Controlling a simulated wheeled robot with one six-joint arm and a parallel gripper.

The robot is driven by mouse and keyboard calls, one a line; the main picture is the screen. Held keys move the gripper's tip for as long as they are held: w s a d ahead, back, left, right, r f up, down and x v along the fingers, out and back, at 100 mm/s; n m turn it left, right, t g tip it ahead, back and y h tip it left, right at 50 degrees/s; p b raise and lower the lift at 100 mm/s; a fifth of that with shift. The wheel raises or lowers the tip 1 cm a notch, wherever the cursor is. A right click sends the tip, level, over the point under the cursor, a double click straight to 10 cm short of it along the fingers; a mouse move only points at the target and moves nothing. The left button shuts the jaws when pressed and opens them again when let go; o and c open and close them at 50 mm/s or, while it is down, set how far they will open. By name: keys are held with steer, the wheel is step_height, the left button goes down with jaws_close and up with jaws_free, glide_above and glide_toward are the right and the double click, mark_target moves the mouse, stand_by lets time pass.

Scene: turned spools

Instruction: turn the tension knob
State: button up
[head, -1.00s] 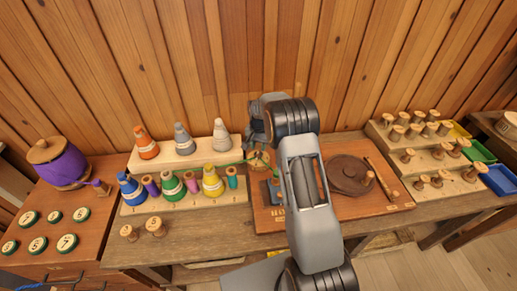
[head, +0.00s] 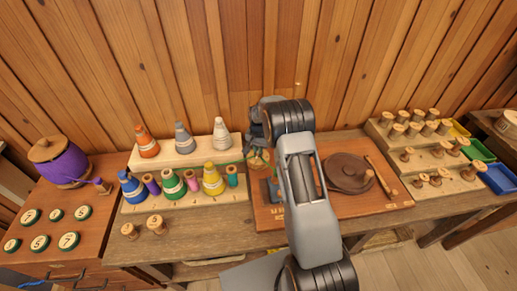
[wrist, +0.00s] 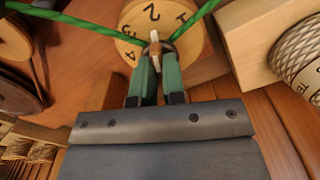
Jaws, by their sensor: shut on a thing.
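The tension knob, a round pale wooden dial with black numerals (wrist: 190,45), is at the top of the wrist view. A small raised wooden grip with a white mark (wrist: 156,40) stands at its middle. My gripper (wrist: 158,58) has its two green fingers closed on this grip. Green thread (wrist: 80,22) runs in from both sides towards the grip. In the head view the dial (head: 258,161) shows small, just below my gripper (head: 256,146), partly hidden by my arm.
Thread cones (head: 222,134) and spools stand on stepped racks to the left. A dark round wheel (head: 347,172) sits on the board to the right. A purple-wound pot (head: 62,165) is at far left. Racked spools (head: 430,130) and trays are at far right.

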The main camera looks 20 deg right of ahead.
jaws_close()
steer(key=shift+f+n+b, duration=0.1)
steer(key=shift+n+b, duration=0.5)
steer(key=shift+b, duration=0.1)
steer(key=shift+n+b, duration=0.95)
steer(key=shift+n, duration=0.25)
steer(key=n+b, duration=0.2)
steer(key=n, duration=0.4)
steer(key=shift+b, duration=0.3)
steer(key=o, duration=0.6)
jaws_free()
step_height(320, 180, up, 14)
steer(key=b, duration=0.1)
